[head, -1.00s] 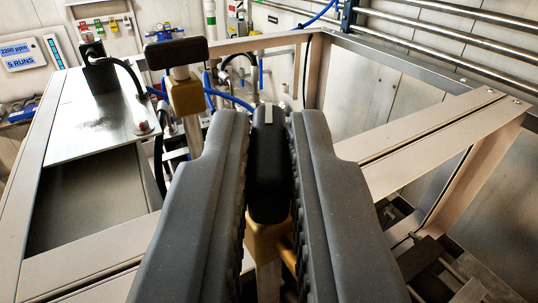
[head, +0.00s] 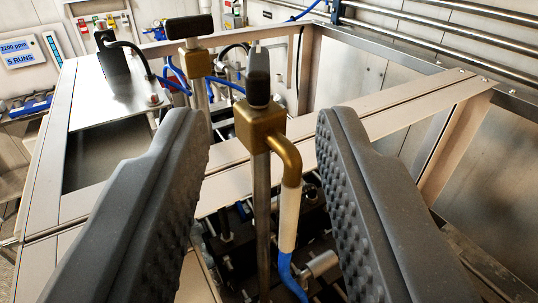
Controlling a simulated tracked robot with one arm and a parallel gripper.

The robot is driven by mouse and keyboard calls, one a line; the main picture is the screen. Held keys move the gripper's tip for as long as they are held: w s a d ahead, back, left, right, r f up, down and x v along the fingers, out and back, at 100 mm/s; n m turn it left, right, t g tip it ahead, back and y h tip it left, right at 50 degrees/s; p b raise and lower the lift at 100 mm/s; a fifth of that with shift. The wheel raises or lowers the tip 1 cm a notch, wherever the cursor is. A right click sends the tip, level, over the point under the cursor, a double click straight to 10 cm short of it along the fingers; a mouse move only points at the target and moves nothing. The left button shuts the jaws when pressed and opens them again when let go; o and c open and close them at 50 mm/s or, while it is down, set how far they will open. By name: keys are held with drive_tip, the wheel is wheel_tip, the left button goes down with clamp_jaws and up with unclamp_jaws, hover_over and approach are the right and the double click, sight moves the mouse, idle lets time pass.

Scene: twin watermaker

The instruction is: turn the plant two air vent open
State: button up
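A nearer air vent valve stands upright in the middle of the head view. It has a brass body (head: 260,124) on a metal pipe and a black handle (head: 258,80) on top, seen narrow and pointing away from me. A brass elbow leads to a white and blue hose at its right. A second valve behind and to the left has a black handle (head: 190,27) lying crosswise over its brass body (head: 195,64). No label shows which is plant two. My gripper (head: 262,122) is open, its fingers apart on either side of the nearer valve, touching nothing visible.
A pale metal frame (head: 395,122) runs around the valves, with a silver plate (head: 112,95) at the left. A display panel (head: 18,52) hangs on the left wall. Pipes (head: 440,45) line the right wall. Dark machinery lies below.

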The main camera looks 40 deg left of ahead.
drive_tip(key=b+v, duration=0.1)
drive_tip(key=v, duration=0.6)
drive_tip(key=shift+d, duration=0.15)
